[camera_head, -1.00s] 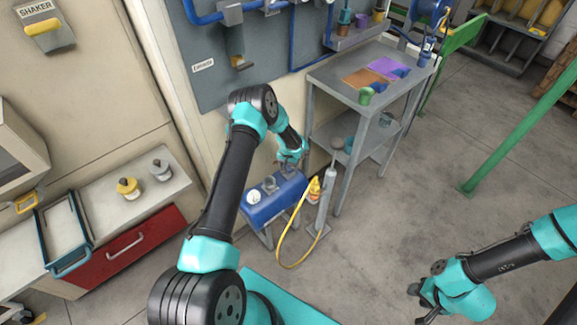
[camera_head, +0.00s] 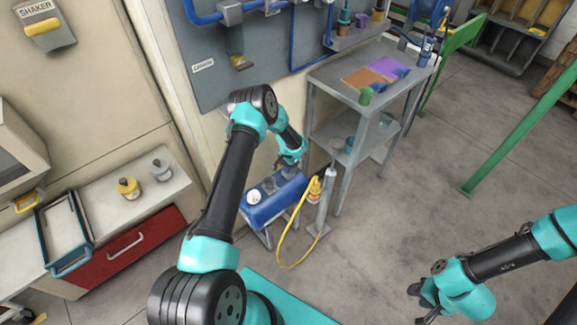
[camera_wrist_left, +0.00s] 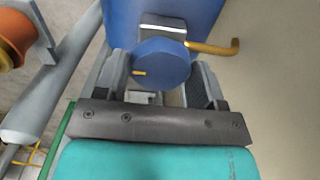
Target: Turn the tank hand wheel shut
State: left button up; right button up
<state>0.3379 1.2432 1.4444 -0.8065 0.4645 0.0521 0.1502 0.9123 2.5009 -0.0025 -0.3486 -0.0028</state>
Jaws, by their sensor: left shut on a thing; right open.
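The blue tank (camera_head: 272,200) stands low on a stand beside the wall, with a white round gauge (camera_head: 254,197) on it. The hand wheel (camera_wrist_left: 160,64) is a blue disc with a small yellow mark, seen in the left wrist view in front of the blue tank body (camera_wrist_left: 205,20). My left gripper (camera_wrist_left: 160,80) is shut on the wheel, with one finger on each side of its rim. In the head view my left gripper (camera_head: 290,170) is at the tank's top right, and the wheel is hard to make out there. My right gripper (camera_head: 424,303) is open and empty at lower right, away from the tank.
A yellow hose (camera_head: 288,262) loops beside the tank near a grey post (camera_head: 322,210). A grey metal table (camera_head: 335,78) stands behind to the right. A yellow bent lever (camera_wrist_left: 215,47) sticks out near the wheel. Open floor (camera_head: 410,190) lies at right.

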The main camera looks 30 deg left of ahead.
pick_arm(q)
jog(key=o, duration=0.9)
jog(key=shift+r, duration=0.1)
notch_tip(320, 180, up, 17)
jog(key=shift+r, duration=0.15)
dwell(0.5)
